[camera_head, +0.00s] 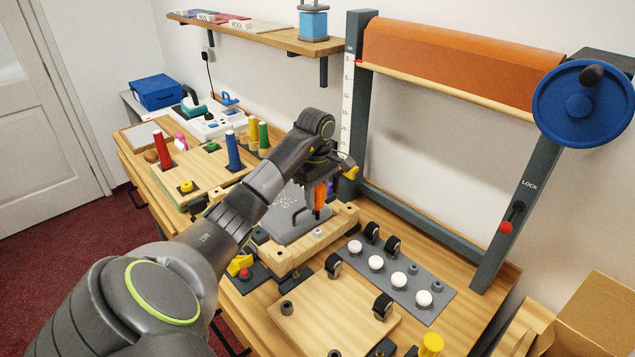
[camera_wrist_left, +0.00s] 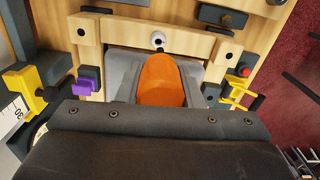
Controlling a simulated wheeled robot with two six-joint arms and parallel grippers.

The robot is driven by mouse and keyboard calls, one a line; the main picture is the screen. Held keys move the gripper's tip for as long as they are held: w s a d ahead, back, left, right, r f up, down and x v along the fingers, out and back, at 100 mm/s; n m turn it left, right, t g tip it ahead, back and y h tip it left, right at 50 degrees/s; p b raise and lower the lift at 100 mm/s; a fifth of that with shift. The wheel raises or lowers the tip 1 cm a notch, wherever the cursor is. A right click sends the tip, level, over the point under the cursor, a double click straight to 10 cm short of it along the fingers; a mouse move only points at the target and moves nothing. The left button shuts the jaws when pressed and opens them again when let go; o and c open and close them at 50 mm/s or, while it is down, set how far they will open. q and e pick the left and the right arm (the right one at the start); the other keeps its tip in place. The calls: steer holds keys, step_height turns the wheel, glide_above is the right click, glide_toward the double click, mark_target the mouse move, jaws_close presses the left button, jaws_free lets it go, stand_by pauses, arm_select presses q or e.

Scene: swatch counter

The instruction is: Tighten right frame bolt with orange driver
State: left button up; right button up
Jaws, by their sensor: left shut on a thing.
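My left gripper (camera_head: 315,192) is shut on the orange driver (camera_head: 320,198) above the wooden frame (camera_head: 341,220). The driver's orange handle also shows in the left wrist view (camera_wrist_left: 162,82), with a dark shaft end at its top. A pale bolt (camera_head: 317,233) sits on the frame's right bar; in the left wrist view a round pale bolt head (camera_wrist_left: 158,40) appears right by the driver's shaft end. I cannot tell if the two touch. My left arm hides part of the frame's left side. My right gripper is not in view.
A grey strip with white knobs (camera_head: 376,263) and black clips lies right of the frame. A wooden board (camera_head: 335,310) is in front. A tall stand with an orange roll (camera_head: 455,62) and blue wheel (camera_head: 580,105) rises behind. Coloured pegs (camera_head: 233,150) stand at left.

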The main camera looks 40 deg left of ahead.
arm_select(q)
steer(key=m, duration=0.2)
steer(key=r+m+p, duration=0.1)
steer(key=m, duration=0.3)
steer(key=shift+w+a+r, duration=0.1)
steer(key=shift+w+r, duration=0.1)
steer(key=shift+r, duration=0.15)
steer(key=shift+r+m+p, duration=0.2)
steer(key=shift+m+p, duration=0.25)
steer(key=shift+m, duration=0.95)
steer(key=shift+f, duration=0.95)
step_height(320, 180, down, 4)
steer(key=b, duration=0.2)
steer(key=shift+r+b, duration=0.1)
steer(key=shift+b, duration=0.3)
steer(key=shift+w+f+b, duration=0.1)
steer(key=shift+f+b, duration=0.2)
steer(key=shift+b, duration=0.05)
